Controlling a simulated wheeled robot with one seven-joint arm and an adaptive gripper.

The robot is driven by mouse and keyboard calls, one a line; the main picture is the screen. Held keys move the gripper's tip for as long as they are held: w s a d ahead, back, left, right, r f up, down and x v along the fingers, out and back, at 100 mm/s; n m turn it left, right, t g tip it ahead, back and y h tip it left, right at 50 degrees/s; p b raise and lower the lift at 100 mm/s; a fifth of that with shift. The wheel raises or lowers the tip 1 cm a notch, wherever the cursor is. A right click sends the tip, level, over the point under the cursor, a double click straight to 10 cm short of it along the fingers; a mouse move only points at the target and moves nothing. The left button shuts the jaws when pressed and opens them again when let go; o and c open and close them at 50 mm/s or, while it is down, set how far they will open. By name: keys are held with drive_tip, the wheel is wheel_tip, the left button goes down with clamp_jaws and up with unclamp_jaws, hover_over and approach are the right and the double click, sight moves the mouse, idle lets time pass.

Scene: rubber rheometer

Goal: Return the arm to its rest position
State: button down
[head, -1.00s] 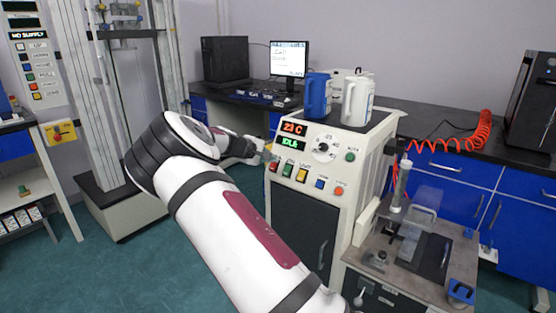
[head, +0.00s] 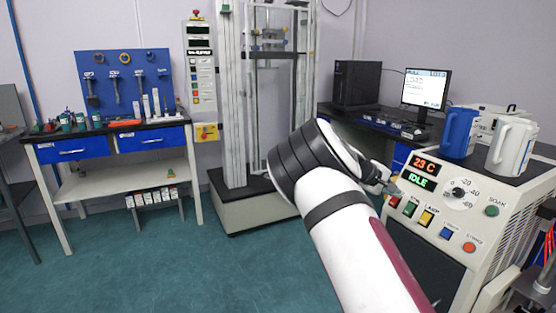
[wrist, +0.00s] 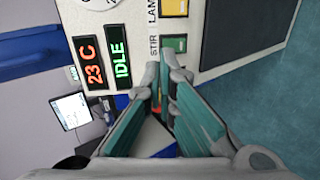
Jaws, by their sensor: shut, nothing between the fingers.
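My arm reaches up from the bottom right of the head view, bent at a black-banded joint. My gripper (head: 391,188) shows small beyond that joint, in front of the left side of the machine's control panel. In the wrist view my gripper (wrist: 163,75) has its fingertips together with nothing between them. The machine (head: 497,234) shows 23 C and IDLE on its displays. In the wrist view its panel (wrist: 88,18) lies just beyond the fingertips, near the green STIR button (wrist: 173,45). Whether the fingers touch the panel cannot be told.
A blue jug (head: 459,134) and a white jug (head: 510,147) stand on the machine. A tall test frame (head: 230,100) stands behind my arm. A workbench (head: 110,187) with a blue tool board (head: 125,84) is at the left. The green floor between is clear.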

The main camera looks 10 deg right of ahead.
drive_tip(key=s+a+r+m+g+y, duration=0.1)
drive_tip(key=s+a+r+m+y, duration=0.3)
drive_tip(key=s, duration=0.8)
drive_tip(key=s+a+r+n+g+y, duration=0.1)
drive_tip(key=s+a+r+y, duration=0.35)
drive_tip(key=s, duration=0.75)
drive_tip(key=s+a+r+m+g+y, duration=0.1)
drive_tip(key=s+a+r+m+y, duration=0.1)
drive_tip(key=s+a, duration=0.7)
drive_tip(key=s+a+f+n, duration=0.1)
drive_tip(key=s+a, duration=0.2)
drive_tip(key=s, duration=0.9)
drive_tip(key=s+a+f, duration=0.1)
drive_tip(key=s+a, duration=0.2)
drive_tip(key=s, duration=0.8)
wheel_tip(320, 180, up, 20)
drive_tip(key=t+p, duration=0.3)
drive_tip(key=p, duration=1.6)
drive_tip(key=shift+w+a+r+n+t, duration=0.2)
drive_tip(key=shift+a+r+n+t, duration=0.05)
drive_tip(key=shift+a+n+t, duration=0.05)
drive_tip(key=shift+d, duration=0.15)
